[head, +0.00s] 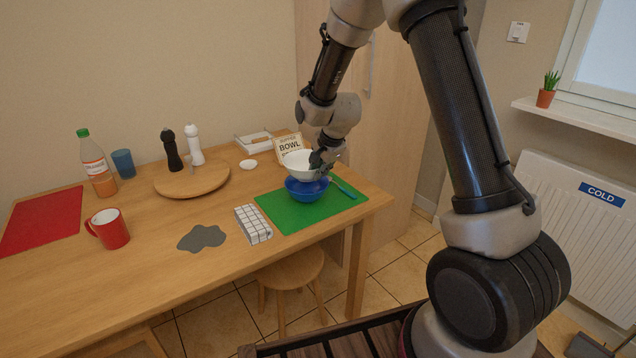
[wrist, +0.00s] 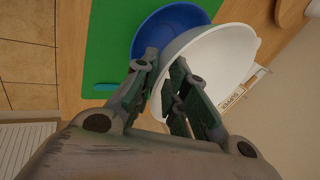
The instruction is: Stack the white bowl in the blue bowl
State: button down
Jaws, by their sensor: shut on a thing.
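The white bowl (head: 299,163) is held by its rim in my gripper (head: 318,167), which is shut on it. In the head view it shows just above and slightly behind the blue bowl. The blue bowl (head: 306,190) stands on the green mat (head: 283,214). In the wrist view the white bowl (wrist: 218,62) lies between my gripper's fingers (wrist: 160,85) and covers part of the blue bowl (wrist: 160,32). I cannot tell whether the two bowls touch. My fingers hide part of the white bowl's wall.
A blue-handled utensil (head: 343,188) lies at the mat's right. A bowl sign (head: 288,146) stands behind. A white grid-patterned block (head: 253,224) sits left of the mat. A round wooden board (head: 191,180) holds two mills.

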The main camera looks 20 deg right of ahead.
jog(key=shift+f, duration=1.9)
jog(key=shift+f, duration=0.2)
jog(key=shift+f, duration=0.35)
jog(key=c, duration=1.4)
grip_release()
jog(key=shift+c, duration=0.2)
